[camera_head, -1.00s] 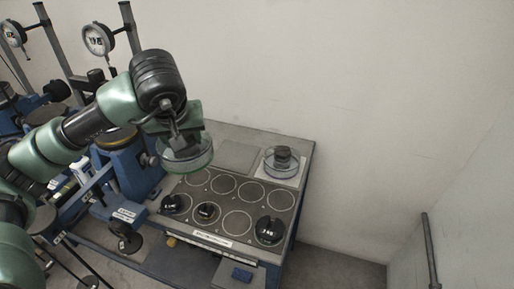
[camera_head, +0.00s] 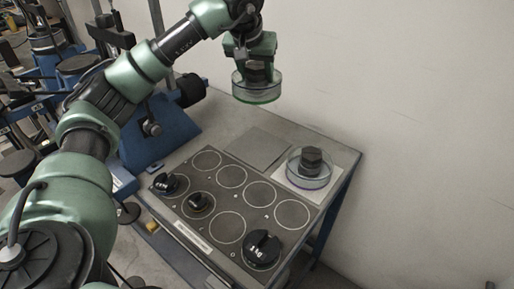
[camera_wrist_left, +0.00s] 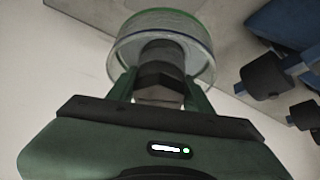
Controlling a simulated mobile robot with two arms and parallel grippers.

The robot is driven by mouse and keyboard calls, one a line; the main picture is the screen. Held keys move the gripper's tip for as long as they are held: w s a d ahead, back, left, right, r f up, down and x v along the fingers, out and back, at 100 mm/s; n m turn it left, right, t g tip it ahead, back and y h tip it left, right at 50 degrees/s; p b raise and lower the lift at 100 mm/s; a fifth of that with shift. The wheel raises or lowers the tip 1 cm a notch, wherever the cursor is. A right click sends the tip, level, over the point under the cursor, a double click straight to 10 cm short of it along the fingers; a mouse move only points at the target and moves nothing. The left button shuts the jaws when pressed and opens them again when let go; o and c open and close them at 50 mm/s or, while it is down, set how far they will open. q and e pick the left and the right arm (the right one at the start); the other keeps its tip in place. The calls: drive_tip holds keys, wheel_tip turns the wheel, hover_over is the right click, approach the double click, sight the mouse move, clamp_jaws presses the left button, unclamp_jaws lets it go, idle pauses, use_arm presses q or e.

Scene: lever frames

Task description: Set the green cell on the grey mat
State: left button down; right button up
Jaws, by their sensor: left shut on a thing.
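The green cell (camera_head: 258,97), a clear round dish with a green rim and a dark knob, hangs in the air above the back of the table. My left gripper (camera_head: 258,72) is shut on its knob. In the left wrist view the dish (camera_wrist_left: 195,28) sits level with the fingertips (camera_wrist_left: 160,88), the dark knob between them. The grey mat (camera_head: 259,146) lies flat and bare on the table, below the held dish and behind the circle-marked plate. My right gripper is not in view.
A second clear dish with a purplish rim and dark knob (camera_head: 310,166) stands on a white mat (camera_head: 284,183) right of the grey mat. A dark plate with circles (camera_head: 230,202) holds several black weights, one large (camera_head: 262,248). Blue machinery (camera_head: 160,135) stands at left; a wall is behind.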

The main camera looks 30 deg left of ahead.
use_arm(q)
drive_tip(key=shift+w+d+f+p, duration=0.15)
drive_tip(key=shift+f+p, duration=0.2)
drive_tip(key=shift+f, duration=4.45)
drive_tip(key=shift+w+f+p, duration=0.1)
drive_tip(key=shift+f+p, duration=0.25)
drive_tip(key=shift+f, duration=4.4)
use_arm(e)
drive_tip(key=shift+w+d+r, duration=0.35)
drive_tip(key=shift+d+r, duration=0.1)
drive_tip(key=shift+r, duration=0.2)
use_arm(q)
drive_tip(key=shift+f, duration=0.15)
drive_tip(key=c, duration=0.6)
unclamp_jaws()
drive_tip(key=shift+s+f, duration=0.1)
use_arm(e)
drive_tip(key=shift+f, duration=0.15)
